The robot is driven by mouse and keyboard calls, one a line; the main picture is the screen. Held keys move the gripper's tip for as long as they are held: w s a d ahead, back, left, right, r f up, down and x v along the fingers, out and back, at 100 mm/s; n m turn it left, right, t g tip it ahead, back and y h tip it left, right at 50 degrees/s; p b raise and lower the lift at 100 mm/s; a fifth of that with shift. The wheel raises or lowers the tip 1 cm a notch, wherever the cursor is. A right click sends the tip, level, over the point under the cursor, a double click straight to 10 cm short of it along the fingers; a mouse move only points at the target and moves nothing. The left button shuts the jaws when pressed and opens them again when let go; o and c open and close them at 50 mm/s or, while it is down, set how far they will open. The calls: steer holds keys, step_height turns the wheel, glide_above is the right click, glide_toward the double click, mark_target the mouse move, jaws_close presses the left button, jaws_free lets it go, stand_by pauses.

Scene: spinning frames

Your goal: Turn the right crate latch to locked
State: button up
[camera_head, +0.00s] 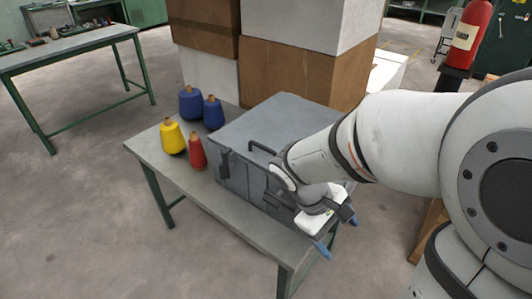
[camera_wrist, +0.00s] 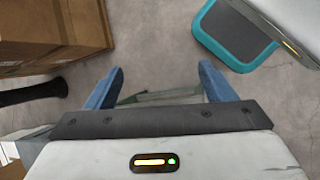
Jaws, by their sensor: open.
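A grey crate (camera_head: 265,121) stands on a table (camera_head: 225,205). On its front a dark latch (camera_head: 224,162) shows at the left, and a dark handle (camera_head: 262,147) is in the middle. The right latch is not clearly visible; my arm and gripper cover that end of the front. My gripper (camera_head: 338,236) is by the right end of the table, in front of the crate, with its blue fingertips pointing down. In the wrist view my gripper (camera_wrist: 160,82) has its two blue fingers wide apart with nothing between them.
A yellow cone (camera_head: 172,137), a red cone (camera_head: 197,152) and two blue cones (camera_head: 190,103) stand left of the crate. Stacked boxes (camera_head: 285,77) are behind the table. A teal-edged object (camera_wrist: 235,35) and a cardboard box (camera_wrist: 50,30) show in the wrist view.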

steer(key=w+a+f+n+t+h, duration=0.1)
steer(key=w+a+f+n+h, duration=0.15)
steer(key=n+h, duration=0.2)
steer(key=n+t, duration=1.5)
steer(key=n, duration=0.1)
glide_toward(270, 203)
steer(key=shift+h, duration=0.25)
steer(key=x, duration=0.4)
steer(key=p+x, duration=0.1)
steer(key=x, duration=0.3)
steer(key=shift+w+f, duration=0.2)
steer(key=shift+w, duration=0.15)
